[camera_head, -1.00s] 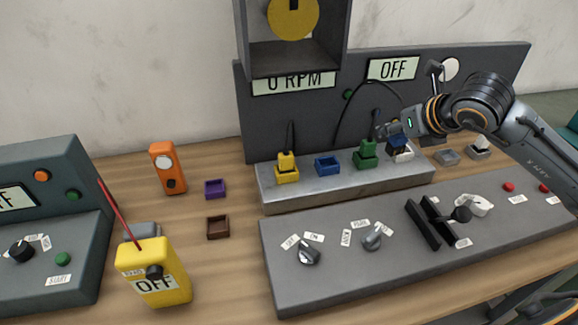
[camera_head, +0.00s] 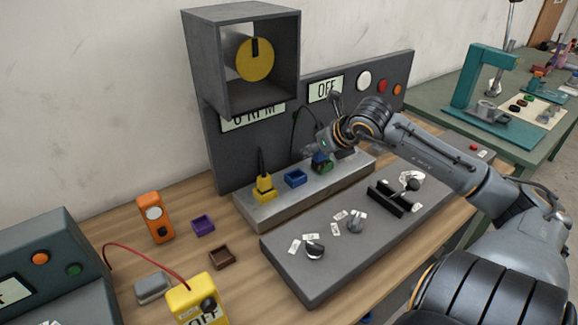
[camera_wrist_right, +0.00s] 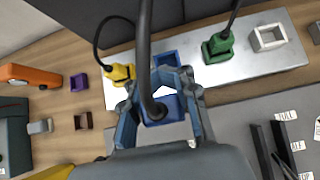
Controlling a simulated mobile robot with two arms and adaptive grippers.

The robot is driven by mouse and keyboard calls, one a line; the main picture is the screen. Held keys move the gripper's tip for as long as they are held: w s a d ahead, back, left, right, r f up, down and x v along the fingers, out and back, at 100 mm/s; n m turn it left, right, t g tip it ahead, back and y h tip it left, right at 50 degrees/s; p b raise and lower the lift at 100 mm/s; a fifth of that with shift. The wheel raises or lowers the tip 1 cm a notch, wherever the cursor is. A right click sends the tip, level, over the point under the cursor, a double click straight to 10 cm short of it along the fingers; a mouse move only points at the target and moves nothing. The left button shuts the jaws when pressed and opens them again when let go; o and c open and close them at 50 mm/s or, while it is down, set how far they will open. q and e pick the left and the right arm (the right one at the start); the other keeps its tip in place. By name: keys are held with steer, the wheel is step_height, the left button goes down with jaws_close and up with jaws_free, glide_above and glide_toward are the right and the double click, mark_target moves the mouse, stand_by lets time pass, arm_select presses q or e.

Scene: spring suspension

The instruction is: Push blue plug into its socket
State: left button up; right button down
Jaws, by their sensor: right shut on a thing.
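The blue plug (camera_wrist_right: 158,107) is between the fingers of my right gripper (camera_wrist_right: 161,92) in the wrist view, with its dark cable arching up. In the head view my right gripper (camera_head: 321,151) is over the metal strip, and the plug is mostly hidden beside the green one. The blue socket (camera_head: 295,178) is open and empty, left of the gripper; it also shows just past the plug in the wrist view (camera_wrist_right: 166,58). The plug is apart from the socket in that view. My left gripper is out of view.
The yellow plug (camera_head: 263,186) and green plug (camera_wrist_right: 218,45) sit in their sockets on the strip, either side of the blue socket. A white socket (camera_wrist_right: 268,37) is empty. Switches and knobs fill the panel (camera_head: 315,280) in front.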

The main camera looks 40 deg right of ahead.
steer(key=p+x, duration=0.1)
steer(key=x, duration=0.2)
steer(key=p+x, duration=0.1)
steer(key=x, duration=0.3)
steer(key=w+r+p+x, duration=0.1)
steer(key=x, duration=0.3)
steer(key=shift+d, duration=0.2)
steer(key=shift+w+f+p, duration=0.3)
steer(key=shift+w+f, duration=0.1)
steer(key=shift+f, duration=0.15)
step_height(320, 180, down, 2)
steer(key=shift+f+p, duration=0.1)
steer(key=shift+p, duration=0.7)
steer(key=shift+f, duration=0.65)
steer(key=c, duration=1)
jaws_free()
